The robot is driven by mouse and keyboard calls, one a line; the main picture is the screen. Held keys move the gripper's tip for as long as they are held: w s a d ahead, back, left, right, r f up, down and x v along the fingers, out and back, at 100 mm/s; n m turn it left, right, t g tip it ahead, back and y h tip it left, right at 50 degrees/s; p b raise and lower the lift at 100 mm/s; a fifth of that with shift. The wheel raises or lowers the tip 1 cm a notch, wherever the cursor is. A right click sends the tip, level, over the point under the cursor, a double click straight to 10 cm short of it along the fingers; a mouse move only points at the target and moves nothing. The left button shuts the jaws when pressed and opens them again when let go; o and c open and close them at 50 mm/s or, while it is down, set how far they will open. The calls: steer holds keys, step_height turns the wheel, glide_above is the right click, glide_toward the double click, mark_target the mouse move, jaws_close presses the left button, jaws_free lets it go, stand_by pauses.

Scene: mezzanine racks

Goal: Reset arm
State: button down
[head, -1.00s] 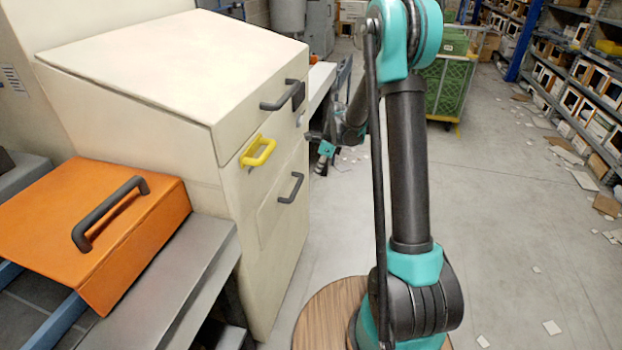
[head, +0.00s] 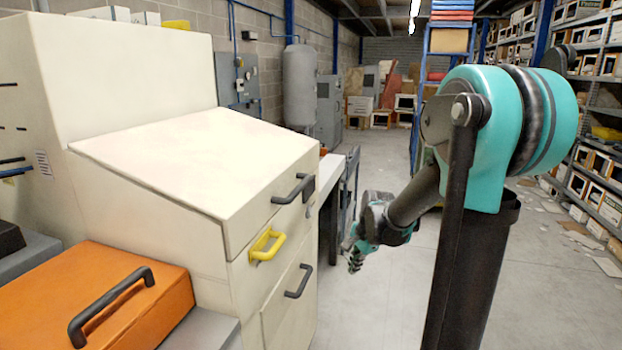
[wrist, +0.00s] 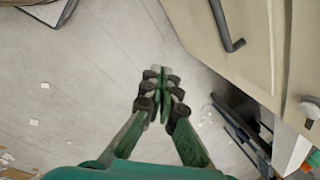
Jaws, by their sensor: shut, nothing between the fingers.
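My gripper (head: 355,258) hangs from the end of my raised arm in the head view, pointing down beside the cream cabinet. In the wrist view my gripper (wrist: 160,75) is shut, its fingertips together with nothing between them. Bare grey floor lies beyond the fingertips. The cream cabinet (head: 190,160) stands left of my gripper, with a gap between them. It has dark handles and a yellow handle (head: 267,244) on its front. Its side also shows at the upper right of the wrist view (wrist: 265,60).
An orange lid (head: 150,290) with a dark handle sits at the lower left. A pale table (head: 328,165) stands behind the cabinet. Racks with boxes (head: 600,185) line the right side. The floor (head: 380,310) between is mostly open, with scattered paper bits.

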steer(key=s+d+f+n+t+h, duration=0.1)
steer(key=s+d+n, duration=0.1)
steer(key=s+n, duration=0.4)
steer(key=s+d+f+n, duration=0.2)
steer(key=s+n, duration=0.4)
steer(key=s, duration=0.6)
steer(key=shift+s+d+f+n+t+h, duration=0.3)
steer(key=shift+s+d+t+h, duration=0.1)
steer(key=shift+d, duration=0.4)
